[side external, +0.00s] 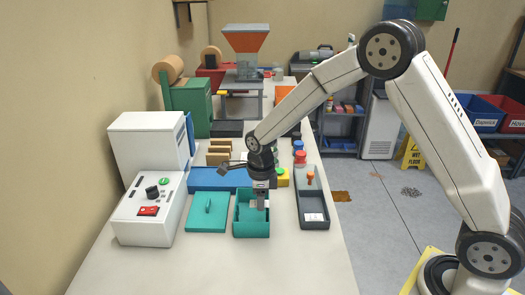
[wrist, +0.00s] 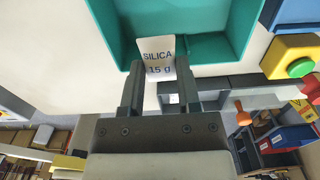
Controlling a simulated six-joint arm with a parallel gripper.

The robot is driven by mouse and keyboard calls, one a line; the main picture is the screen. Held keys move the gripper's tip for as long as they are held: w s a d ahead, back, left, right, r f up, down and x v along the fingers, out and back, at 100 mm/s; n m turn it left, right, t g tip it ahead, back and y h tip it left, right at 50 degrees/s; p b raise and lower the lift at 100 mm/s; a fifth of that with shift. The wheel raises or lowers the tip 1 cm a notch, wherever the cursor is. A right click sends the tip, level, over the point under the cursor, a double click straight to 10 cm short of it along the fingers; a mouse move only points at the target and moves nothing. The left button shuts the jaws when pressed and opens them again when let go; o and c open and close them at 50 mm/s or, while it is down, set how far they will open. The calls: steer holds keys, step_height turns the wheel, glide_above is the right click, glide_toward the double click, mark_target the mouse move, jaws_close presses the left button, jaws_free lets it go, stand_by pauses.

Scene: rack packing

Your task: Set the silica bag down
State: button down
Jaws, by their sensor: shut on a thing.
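The silica bag (wrist: 156,52) is a small white packet printed "SILICA 15 g". My gripper (wrist: 155,82) is shut on its lower part in the wrist view. Behind the bag in that view is the open teal box (wrist: 210,52). In the side view my gripper (side external: 260,203) points down at the teal box (side external: 252,228), with its fingertips at or just inside the opening. The bag is too small there to make out clearly. I cannot tell whether it touches the box floor.
A teal lid with a handle (side external: 206,222) lies left of the box. A grey tray (side external: 313,212) stands to the right, and a blue tray (side external: 205,179) lies behind. A white machine with a control panel (side external: 150,205) is at the left. The front of the table is clear.

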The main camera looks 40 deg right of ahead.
mark_target(254, 219)
steer(key=shift+w+f, duration=1.15)
steer(key=shift+f, duration=0.25)
steer(key=shift+w+a+f, duration=0.1)
steer(key=shift+w+f, duration=0.15)
steer(key=shift+f, duration=1.6)
steer(key=shift+f, duration=0.15)
steer(key=shift+c, duration=1.6)
jaws_free()
steer(key=shift+r, duration=0.25)
step_height(254, 219, up, 12)
